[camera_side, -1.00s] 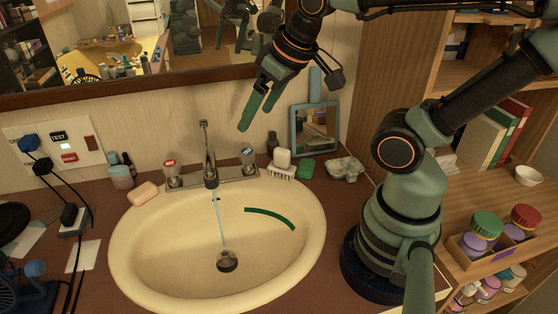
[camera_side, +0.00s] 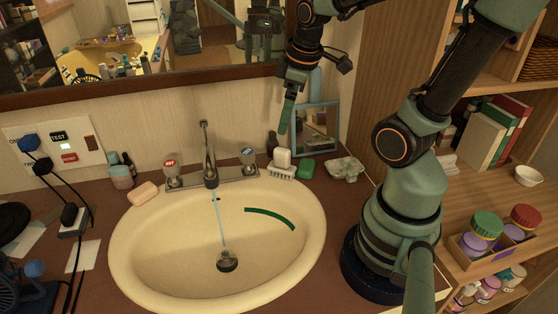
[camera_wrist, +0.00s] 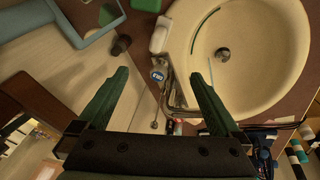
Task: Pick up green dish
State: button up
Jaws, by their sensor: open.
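A bright green block-like piece (camera_side: 305,169) lies on the counter behind the sink's right rim. To its right is a pale grey-green, lumpy dish (camera_side: 345,169); I cannot tell which of the two is the green dish. In the wrist view a green piece (camera_wrist: 146,4) shows at the top edge, partly cut off. My gripper (camera_side: 286,122) hangs in the air, fingers pointing down, above and a little left of both. The wrist view shows its two fingers (camera_wrist: 160,85) spread apart with nothing held.
A white bar on a bristled brush (camera_side: 282,164) stands left of the green piece. A blue-framed mirror (camera_side: 317,128) stands behind. The faucet (camera_side: 209,150) and basin (camera_side: 165,265) are left, with water running. Bare counter shows right of the basin.

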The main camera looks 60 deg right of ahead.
jog(key=s+d+f+n+g+y, duration=0.1)
jog(key=s+d+f+n+g, duration=0.1)
jog(key=s+d+f+n, duration=0.3)
jog(key=s+d+f+g, duration=0.1)
jog(key=s+d+f, duration=0.15)
jog(key=d, duration=0.45)
send_near(332, 164)
jog(key=a+f, duration=0.1)
jog(key=s+a+f, duration=0.1)
jog(key=a, duration=0.1)
jog(key=shift+f, duration=0.1)
jog(key=f, duration=0.3)
jog(key=shift+a+f, duration=0.25)
jog(key=shift+a, duration=0.05)
jog(key=shift+d+f, duration=0.1)
jog(key=shift+f, duration=0.75)
jog(key=shift+c, duration=0.3)
jog(key=c, duration=1)
jog(key=shift+r, duration=0.1)
